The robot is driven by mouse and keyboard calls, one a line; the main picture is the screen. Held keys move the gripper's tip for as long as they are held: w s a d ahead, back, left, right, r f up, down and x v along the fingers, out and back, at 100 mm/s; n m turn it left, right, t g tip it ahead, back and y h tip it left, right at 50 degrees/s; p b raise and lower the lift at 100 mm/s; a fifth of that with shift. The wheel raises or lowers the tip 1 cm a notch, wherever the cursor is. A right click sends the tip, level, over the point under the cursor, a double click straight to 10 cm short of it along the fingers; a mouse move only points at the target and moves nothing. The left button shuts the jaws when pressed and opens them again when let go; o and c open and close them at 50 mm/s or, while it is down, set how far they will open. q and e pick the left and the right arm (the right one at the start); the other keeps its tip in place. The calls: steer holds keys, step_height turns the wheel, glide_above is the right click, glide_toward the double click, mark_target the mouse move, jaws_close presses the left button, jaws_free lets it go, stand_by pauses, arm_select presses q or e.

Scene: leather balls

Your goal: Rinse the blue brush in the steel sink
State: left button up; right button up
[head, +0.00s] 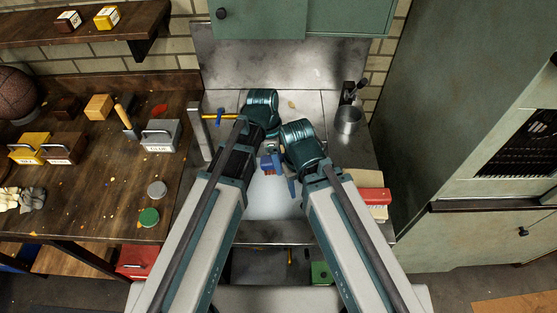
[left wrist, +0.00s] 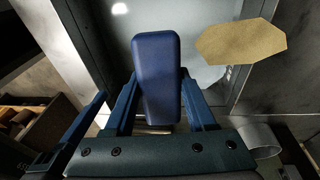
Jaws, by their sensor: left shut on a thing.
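The blue brush (left wrist: 157,75) is in the jaws of my left gripper (left wrist: 155,108), one finger on each side of its block. In the head view the brush (head: 268,168) is small, with brownish bristles, and partly hidden by my left gripper (head: 268,158). It is held over the steel sink (head: 265,205), whose pale basin shows between my two arms. Whether the brush touches water or the basin cannot be told. Blue parts of my right gripper (head: 292,187) show close to the right of the brush; its jaw opening is unclear.
A metal cup (head: 349,120) stands on the right of the steel counter. A red block (head: 374,196) lies at the sink's right. A grey post (head: 200,130) and a yellow handle (head: 218,117) stand at its left. The wooden bench (head: 105,190) at left holds several objects.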

arm_select(q)
steer(key=shift+f+b, duration=6.75)
steer(key=shift+f, duration=0.3)
arm_select(e)
steer(key=shift+f, duration=7.05)
arm_select(q)
steer(key=shift+r, duration=0.1)
arm_select(e)
steer(key=shift+r, duration=0.1)
arm_select(q)
step_height(320, 180, up, 13)
steer(key=p, duration=1.3)
steer(key=shift+r, duration=0.1)
arm_select(e)
step_height(320, 180, up, 13)
steer(key=shift+r, duration=0.1)
arm_select(q)
step_height(320, 180, up, 4)
steer(key=p, duration=0.4)
arm_select(e)
step_height(320, 180, up, 4)
steer(key=shift+f, duration=0.1)
